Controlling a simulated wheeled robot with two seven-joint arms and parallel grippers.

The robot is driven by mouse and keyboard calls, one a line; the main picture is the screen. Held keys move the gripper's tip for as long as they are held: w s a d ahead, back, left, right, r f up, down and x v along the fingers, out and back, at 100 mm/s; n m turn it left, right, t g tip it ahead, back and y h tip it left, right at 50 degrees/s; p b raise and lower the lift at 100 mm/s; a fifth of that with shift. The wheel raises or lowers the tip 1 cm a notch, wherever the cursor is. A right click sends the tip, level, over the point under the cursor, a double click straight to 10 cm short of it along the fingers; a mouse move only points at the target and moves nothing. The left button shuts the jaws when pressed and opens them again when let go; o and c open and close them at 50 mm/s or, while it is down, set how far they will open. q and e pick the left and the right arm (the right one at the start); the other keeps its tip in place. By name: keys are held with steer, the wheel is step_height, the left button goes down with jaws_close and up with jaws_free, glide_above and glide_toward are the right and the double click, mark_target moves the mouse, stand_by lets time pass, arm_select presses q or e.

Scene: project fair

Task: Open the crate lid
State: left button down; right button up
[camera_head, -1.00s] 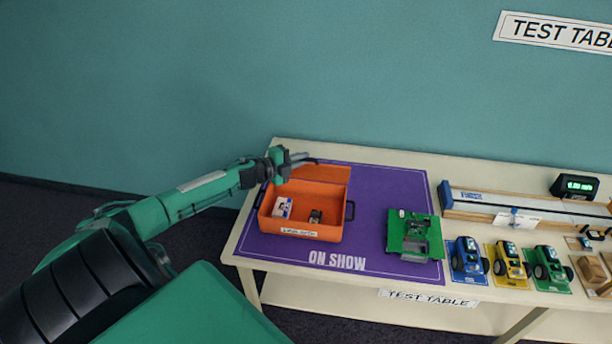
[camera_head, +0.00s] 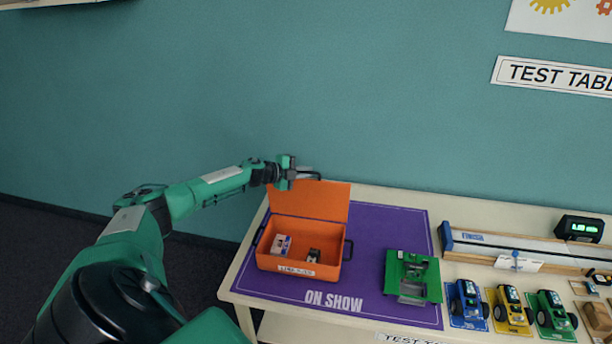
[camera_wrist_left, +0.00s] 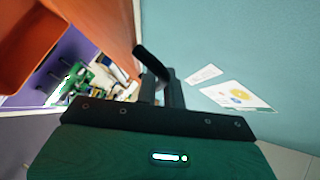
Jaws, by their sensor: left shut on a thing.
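The orange crate (camera_head: 262,262) stands open on the purple mat at the left of the table. Its orange lid (camera_head: 312,202) stands up, about upright, along the crate's back edge. My left gripper (camera_head: 304,173) is at the lid's top edge, shut on the lid's dark handle. In the left wrist view the handle (camera_wrist_left: 150,62) runs into the jaws, beside the orange lid (camera_wrist_left: 105,28); the grip itself is partly hidden. A white-and-blue box (camera_head: 281,245) and a small dark item (camera_head: 313,256) lie inside the crate. My right gripper is not in view.
The purple mat (camera_head: 385,230) has free room right of the crate. A green board (camera_head: 412,277) lies at its right. Blue, yellow and green model cars (camera_head: 510,310) and a long track (camera_head: 510,243) stand further right. The teal wall (camera_head: 200,90) rises behind the table.

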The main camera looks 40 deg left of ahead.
arm_select(q)
steer(key=shift+w+a, duration=0.15)
steer(key=shift+w, duration=0.15)
stand_by(0.4)
steer(key=c, duration=1.5)
jaws_free()
steer(key=shift+s+f, duration=0.1)
steer(key=shift+s, duration=0.05)
